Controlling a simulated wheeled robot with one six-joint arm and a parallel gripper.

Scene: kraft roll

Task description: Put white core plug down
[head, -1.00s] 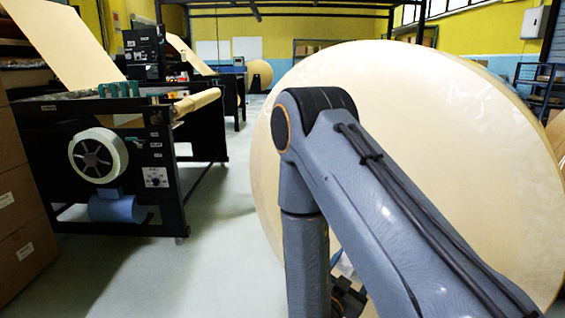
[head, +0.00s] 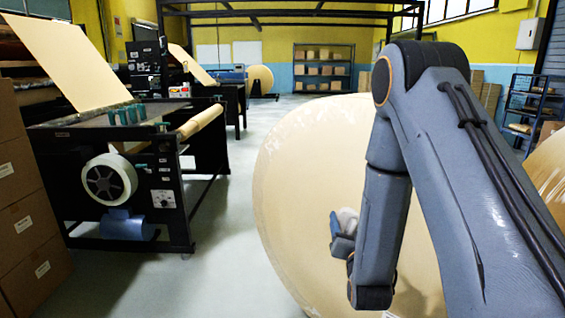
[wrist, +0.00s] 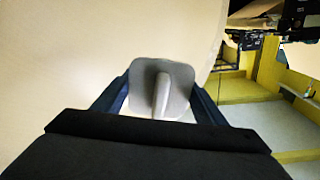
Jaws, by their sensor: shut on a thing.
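The white core plug (wrist: 163,88) is in my gripper (wrist: 160,100), seen in the wrist view between its two dark blue fingers. It shows as a pale grey rounded plate with a ridge in the middle. In the head view, my gripper (head: 340,240) is partly hidden behind my arm, with the pale plug (head: 348,220) at its tip. The gripper is in front of the flat face of the large kraft roll (head: 310,170). I cannot tell whether the plug touches the roll.
A black machine (head: 140,170) with a paper web stands at the left. Stacked cardboard boxes (head: 30,225) are at the left edge. Another roll (head: 548,180) is at the right edge. Grey floor (head: 225,265) is clear between machine and roll. Shelves (head: 322,68) stand at the back.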

